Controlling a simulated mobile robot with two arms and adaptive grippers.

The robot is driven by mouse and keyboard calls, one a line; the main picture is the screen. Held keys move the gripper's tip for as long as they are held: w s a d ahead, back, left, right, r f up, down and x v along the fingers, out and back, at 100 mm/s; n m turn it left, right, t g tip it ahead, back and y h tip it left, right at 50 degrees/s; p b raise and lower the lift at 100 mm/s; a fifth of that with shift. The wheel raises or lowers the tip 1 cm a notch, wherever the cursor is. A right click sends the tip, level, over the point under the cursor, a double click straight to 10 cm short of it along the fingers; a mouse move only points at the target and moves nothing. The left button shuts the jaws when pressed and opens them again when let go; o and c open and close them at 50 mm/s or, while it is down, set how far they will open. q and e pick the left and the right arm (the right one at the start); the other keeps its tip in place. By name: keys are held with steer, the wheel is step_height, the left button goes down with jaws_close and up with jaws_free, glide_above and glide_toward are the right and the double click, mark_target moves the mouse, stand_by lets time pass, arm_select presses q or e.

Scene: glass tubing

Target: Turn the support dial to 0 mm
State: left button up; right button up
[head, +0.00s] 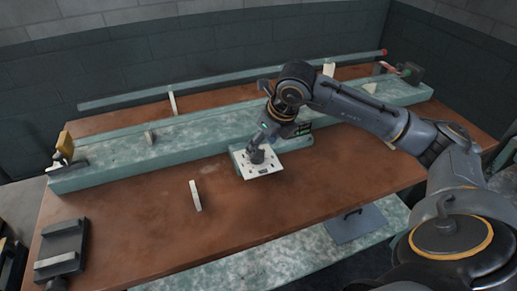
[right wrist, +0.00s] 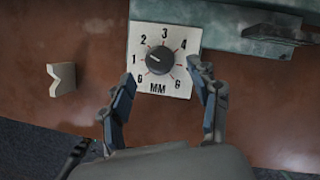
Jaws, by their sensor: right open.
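My left gripper is out of view.
A pale notched block (head: 195,195) stands on the brown table (head: 130,220), left of the dial; it also shows in the wrist view (right wrist: 62,79). The long teal bench (head: 110,165) runs behind. A dark device (head: 60,250) sits front left. Bare table surrounds the dial's front.

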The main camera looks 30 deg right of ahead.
mark_target(259, 154)
steer(key=shift+x, duration=2.15)
steer(key=shift+c, duration=0.5)
steer(key=c, duration=1.1)
